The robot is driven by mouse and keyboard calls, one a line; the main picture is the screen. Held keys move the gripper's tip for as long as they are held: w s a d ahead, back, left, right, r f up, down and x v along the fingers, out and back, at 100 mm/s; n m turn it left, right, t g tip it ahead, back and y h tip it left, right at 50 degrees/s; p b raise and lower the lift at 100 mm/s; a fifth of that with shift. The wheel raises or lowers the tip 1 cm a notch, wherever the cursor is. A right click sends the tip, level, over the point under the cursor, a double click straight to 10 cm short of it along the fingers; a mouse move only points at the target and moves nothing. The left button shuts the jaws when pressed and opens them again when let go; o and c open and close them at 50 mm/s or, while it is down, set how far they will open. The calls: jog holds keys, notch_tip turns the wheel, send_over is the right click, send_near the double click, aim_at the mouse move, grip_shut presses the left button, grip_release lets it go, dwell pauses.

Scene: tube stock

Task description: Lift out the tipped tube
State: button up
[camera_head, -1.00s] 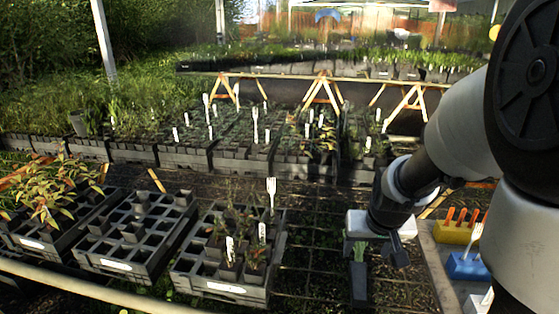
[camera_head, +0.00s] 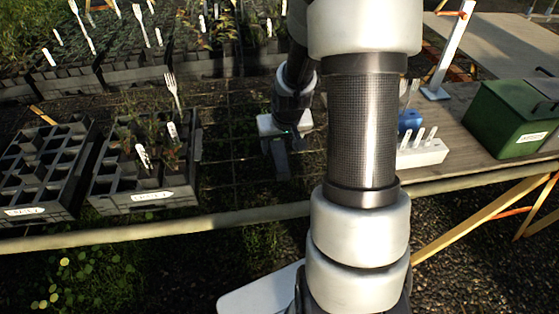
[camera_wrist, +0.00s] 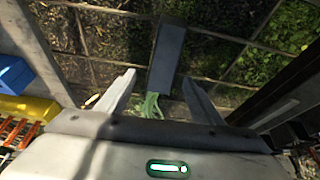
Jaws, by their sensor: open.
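A dark grey square tube (camera_wrist: 168,55) with green leaves (camera_wrist: 151,106) at its near end shows in the wrist view, over the wire mesh. Its leafy end is toward my gripper (camera_wrist: 159,78), and its long body points away. The two pale fingers are open, one on each side of the leafy end, with nothing clamped between them. I cannot tell how far the tube leans or whether a finger touches it. In the head view my gripper (camera_head: 275,143) is low over the mesh, and the tube (camera_head: 281,161) is a dark shape just below it; its leaves are hard to make out.
A crate of planted tubes (camera_head: 153,198) stands left of my gripper, with a crate of mostly empty cells (camera_head: 40,212) beyond. On the right are a white label block (camera_head: 425,152), a blue holder (camera_head: 410,121) and a green box (camera_head: 508,118). Open mesh (camera_head: 225,125) surrounds the gripper.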

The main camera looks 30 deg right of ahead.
aim_at(279, 148)
jog(key=x, duration=0.2)
jog(key=b+x, duration=0.1)
jog(key=x, duration=0.1)
jog(key=shift+w+d+f, duration=0.1)
jog(key=shift+w+f, duration=0.1)
jog(key=shift+w, duration=0.15)
jog(key=c, duration=1.2)
jog(key=shift+r, duration=0.1)
jog(key=shift+c, duration=0.2)
